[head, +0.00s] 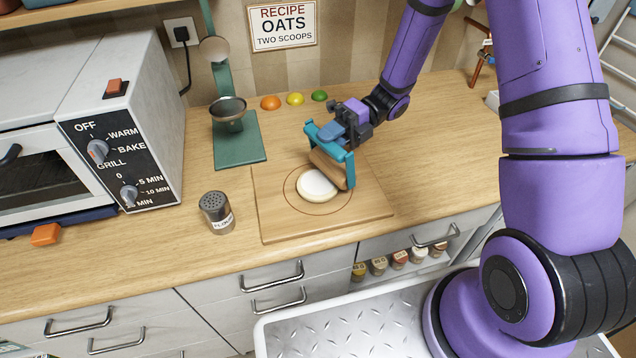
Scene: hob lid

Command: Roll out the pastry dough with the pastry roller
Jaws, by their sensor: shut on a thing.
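The pale pastry dough (317,185) lies as a small round inside a larger circle marked on the wooden board (278,225). The dough covers only part of that circle. My gripper (338,132) is shut on the pastry roller (330,169), which has a teal frame and a wooden cylinder. The roller is at the dough's upper right edge, tilted in the picture. The cylinder overlaps the dough's edge in this view; I cannot tell whether it presses on it. The gripper's fingertips are partly hidden by the roller's frame and handle.
A flour shaker (217,213) stands left of the board. A toaster oven (120,125) fills the left. Orange, yellow and green round things (295,99) sit by the wall. The counter right of the board is clear.

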